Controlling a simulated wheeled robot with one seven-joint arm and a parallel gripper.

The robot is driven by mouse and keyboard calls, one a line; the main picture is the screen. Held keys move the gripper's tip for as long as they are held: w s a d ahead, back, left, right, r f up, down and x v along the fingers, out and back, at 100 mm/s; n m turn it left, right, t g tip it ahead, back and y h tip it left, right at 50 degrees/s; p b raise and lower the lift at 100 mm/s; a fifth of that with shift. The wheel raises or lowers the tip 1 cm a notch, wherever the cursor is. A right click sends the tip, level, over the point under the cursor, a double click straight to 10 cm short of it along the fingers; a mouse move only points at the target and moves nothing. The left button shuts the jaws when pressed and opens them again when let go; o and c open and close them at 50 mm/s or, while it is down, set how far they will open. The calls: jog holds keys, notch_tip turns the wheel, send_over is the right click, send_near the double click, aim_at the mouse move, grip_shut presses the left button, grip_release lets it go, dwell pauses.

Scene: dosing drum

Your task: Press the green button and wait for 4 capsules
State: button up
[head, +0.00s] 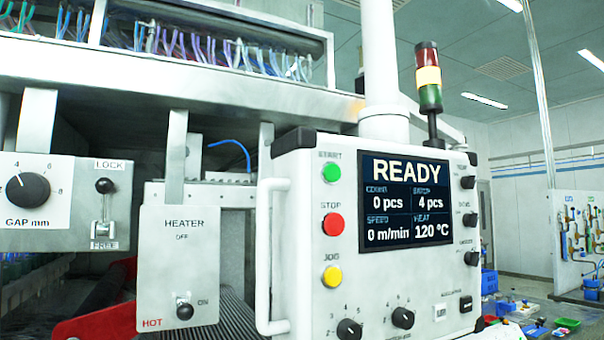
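The green button (331,172) sits at the upper left of the white control panel (300,240), under the label START. Nothing touches it. The panel's screen (406,203) reads READY, 0 pcs, a batch of 4 pcs, 0 m/min and 120 °C. No capsules can be made out. My gripper is not in this view.
Below the green button are a red STOP button (333,224) and a yellow JOG button (332,276). A white handle (264,258) stands out at the panel's left edge. A heater box (180,262) and a GAP dial (28,189) are further left. A signal lamp (428,78) stands above.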

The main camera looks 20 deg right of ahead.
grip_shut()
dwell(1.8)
